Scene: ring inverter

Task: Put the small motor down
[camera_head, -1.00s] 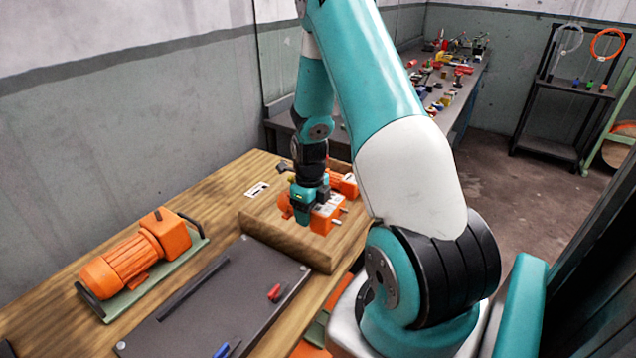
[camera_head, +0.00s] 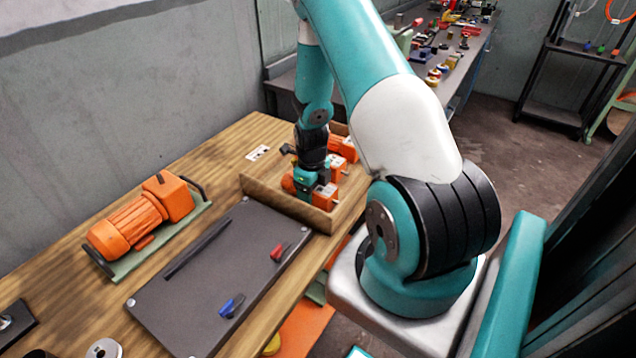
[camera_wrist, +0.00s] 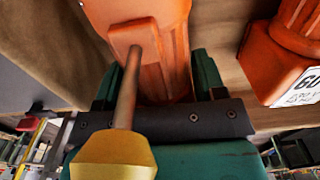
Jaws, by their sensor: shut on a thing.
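The small motor (camera_head: 325,194) is orange with a pale label and a shaft. My gripper (camera_head: 302,190) is shut on it, inside or just over a wooden tray (camera_head: 290,201); the tray's front wall hides the lower part.
A large orange motor (camera_head: 140,215) on a green base stands on the wooden table (camera_head: 215,160) at left. A grey board (camera_head: 205,280) with a red clamp (camera_head: 280,251) and a blue clamp (camera_head: 231,305) lies in front of the tray. A cluttered bench (camera_head: 455,75) stands behind.

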